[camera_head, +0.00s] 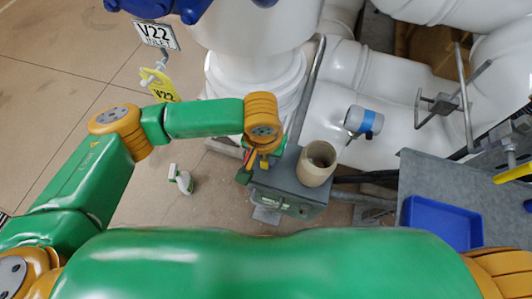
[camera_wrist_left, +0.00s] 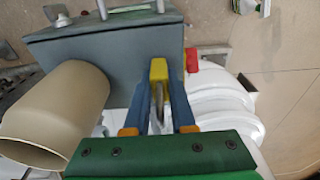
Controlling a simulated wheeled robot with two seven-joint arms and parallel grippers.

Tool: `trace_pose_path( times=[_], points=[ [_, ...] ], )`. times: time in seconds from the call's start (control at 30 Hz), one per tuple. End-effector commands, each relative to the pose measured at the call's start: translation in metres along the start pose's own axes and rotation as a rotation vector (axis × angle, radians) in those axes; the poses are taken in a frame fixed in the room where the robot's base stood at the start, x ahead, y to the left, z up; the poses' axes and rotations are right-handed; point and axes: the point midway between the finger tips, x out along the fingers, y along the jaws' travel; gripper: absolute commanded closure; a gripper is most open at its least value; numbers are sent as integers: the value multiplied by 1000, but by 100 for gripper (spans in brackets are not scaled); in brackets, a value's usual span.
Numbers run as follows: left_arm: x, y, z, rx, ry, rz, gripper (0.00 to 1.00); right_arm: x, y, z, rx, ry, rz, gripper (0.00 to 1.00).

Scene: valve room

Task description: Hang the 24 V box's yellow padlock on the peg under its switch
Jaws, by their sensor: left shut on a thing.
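My left gripper (camera_wrist_left: 160,82) has its two blue fingers closed on a yellow padlock (camera_wrist_left: 158,68). The padlock's body is at the fingertips, and its metal shackle shows between the fingers toward the palm. The padlock is right by the side of a grey box (camera_wrist_left: 115,48); I cannot tell whether it touches it. A red part (camera_wrist_left: 192,60) shows just right of the fingers at the box's edge. In the head view my left gripper (camera_head: 262,158) is at the left end of the grey box (camera_head: 290,196). I cannot make out the peg. My right gripper is out of view.
A beige cylinder, open at the top (camera_head: 317,163), stands on the box, close to the left gripper. Large white pipes (camera_head: 362,100) lie behind. A blue tray (camera_head: 440,222) is on a grey bench at right. A spray bottle (camera_head: 181,179) stands on the floor.

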Motion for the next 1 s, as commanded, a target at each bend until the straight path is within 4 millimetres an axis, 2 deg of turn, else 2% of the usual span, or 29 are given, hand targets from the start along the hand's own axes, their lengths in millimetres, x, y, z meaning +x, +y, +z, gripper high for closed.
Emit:
trace_pose_path(
  times=[0.33, 0.37, 0.4, 0.47, 0.73, 0.87, 0.9, 1.0],
  points=[
    [4, 0, 0, 1, 1, 0, 100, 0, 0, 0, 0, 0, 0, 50],
    [4, 0, 0, 1, 2, 0, 72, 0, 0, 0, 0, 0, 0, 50],
    [4, 0, 0, 1, 2, 0, 61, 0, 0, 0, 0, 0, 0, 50],
    [4, 0, 0, 1, 2, 0, 47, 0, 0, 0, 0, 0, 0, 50],
    [4, 0, 0, 1, 2, 0, 47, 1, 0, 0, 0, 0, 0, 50],
    [12, 0, 0, 2, 5, 1, 47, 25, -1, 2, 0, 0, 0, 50],
    [-11, 0, -1, 1, 5, 3, 47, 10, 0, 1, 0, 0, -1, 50],
    [-36, -2, -3, -1, 4, 4, 47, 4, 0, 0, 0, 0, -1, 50]
  ],
)
